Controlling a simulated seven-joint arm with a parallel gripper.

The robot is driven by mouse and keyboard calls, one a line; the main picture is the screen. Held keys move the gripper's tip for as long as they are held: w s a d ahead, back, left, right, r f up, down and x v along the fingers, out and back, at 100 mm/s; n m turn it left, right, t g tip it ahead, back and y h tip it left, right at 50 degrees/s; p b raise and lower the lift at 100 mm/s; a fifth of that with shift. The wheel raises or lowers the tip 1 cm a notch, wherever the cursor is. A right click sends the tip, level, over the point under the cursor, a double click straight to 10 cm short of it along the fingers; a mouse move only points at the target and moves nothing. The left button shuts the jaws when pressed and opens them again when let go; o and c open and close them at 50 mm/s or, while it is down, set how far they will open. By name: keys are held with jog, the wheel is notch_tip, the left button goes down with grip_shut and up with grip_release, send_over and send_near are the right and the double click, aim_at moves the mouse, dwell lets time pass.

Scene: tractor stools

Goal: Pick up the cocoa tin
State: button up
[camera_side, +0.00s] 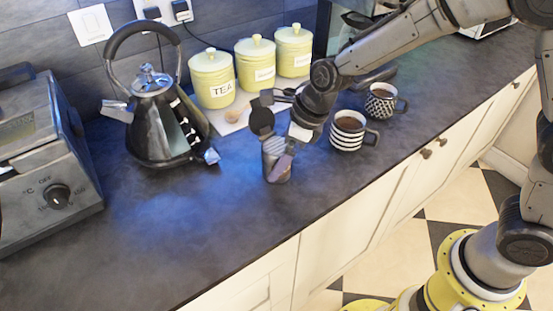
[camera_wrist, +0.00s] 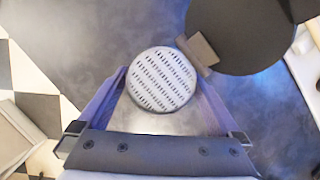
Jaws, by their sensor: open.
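The cocoa tin appears to be the small grey cylinder (camera_side: 277,174) standing upright on the dark worktop, though its label cannot be read. In the wrist view its round pale top (camera_wrist: 162,80) with rows of dark dashes fills the space between my fingers. My gripper (camera_wrist: 162,92) is open, with one finger on each side of the tin. It points down over the tin in the side view (camera_side: 283,148), where the fingers hide part of it. I cannot tell whether the fingers touch it.
A black kettle (camera_side: 152,110) stands to the left, beyond it a toaster (camera_side: 45,160). Yellow canisters (camera_side: 212,80) line the wall. A striped mug (camera_side: 347,131) and a patterned mug (camera_side: 381,102) stand close right. The worktop's front left is clear. A dark round shape (camera_wrist: 235,35) shows beside the tin.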

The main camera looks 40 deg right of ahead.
jog(key=shift+x, duration=0.95)
jog(key=c, duration=1.4)
